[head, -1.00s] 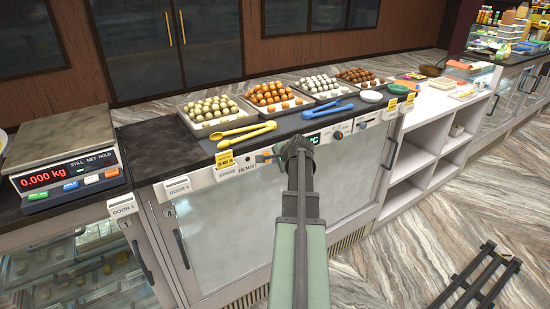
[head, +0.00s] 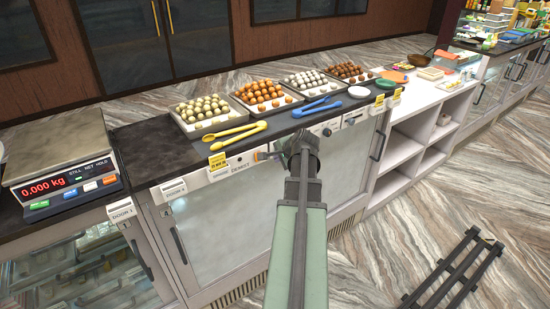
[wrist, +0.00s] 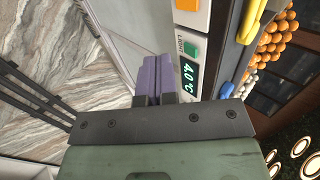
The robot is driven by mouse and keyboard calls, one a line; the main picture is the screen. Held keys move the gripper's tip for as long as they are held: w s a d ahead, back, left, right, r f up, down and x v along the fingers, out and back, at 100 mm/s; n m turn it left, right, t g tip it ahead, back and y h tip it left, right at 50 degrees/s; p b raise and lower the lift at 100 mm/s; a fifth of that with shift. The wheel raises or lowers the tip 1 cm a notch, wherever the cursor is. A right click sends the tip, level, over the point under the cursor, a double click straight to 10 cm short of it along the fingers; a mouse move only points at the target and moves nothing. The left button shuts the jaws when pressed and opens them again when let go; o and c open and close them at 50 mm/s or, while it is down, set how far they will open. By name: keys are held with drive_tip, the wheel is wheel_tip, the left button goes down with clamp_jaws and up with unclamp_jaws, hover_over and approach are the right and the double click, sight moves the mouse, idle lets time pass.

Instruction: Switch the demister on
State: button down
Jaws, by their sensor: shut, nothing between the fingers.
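The DEMIST label (head: 241,168) is on the white control strip along the counter's front edge. Just right of it is a small orange switch (head: 262,156), partly beside my gripper; I cannot tell its position. In the wrist view an orange switch (wrist: 187,5) in a white surround is cut by the top edge. My gripper (head: 299,142) is in front of the strip, right of the orange switch, and hides part of the strip. In the wrist view its purplish fingers (wrist: 155,75) are together and empty, beside the green LIGHT switch (wrist: 190,48) and the display reading 4.0 °C (wrist: 189,80).
Yellow tongs (head: 235,135) and blue tongs (head: 317,106) lie on the dark counter before trays of sweets (head: 215,127). A scale (head: 62,165) stands at left. A knob (head: 327,132) is on the strip to the right. A dark rack (head: 455,270) lies on the floor.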

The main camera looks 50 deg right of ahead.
drive_tip(key=shift+w+a+f, duration=0.1)
drive_tip(key=shift+a+f, duration=0.05)
drive_tip(key=shift+f, duration=0.2)
drive_tip(key=w+r+b+x, duration=0.1)
drive_tip(key=b+x, duration=0.6)
drive_tip(key=x, duration=0.6)
drive_tip(key=shift+w+d+r+b, duration=0.3)
drive_tip(key=shift+w+r+b, duration=0.05)
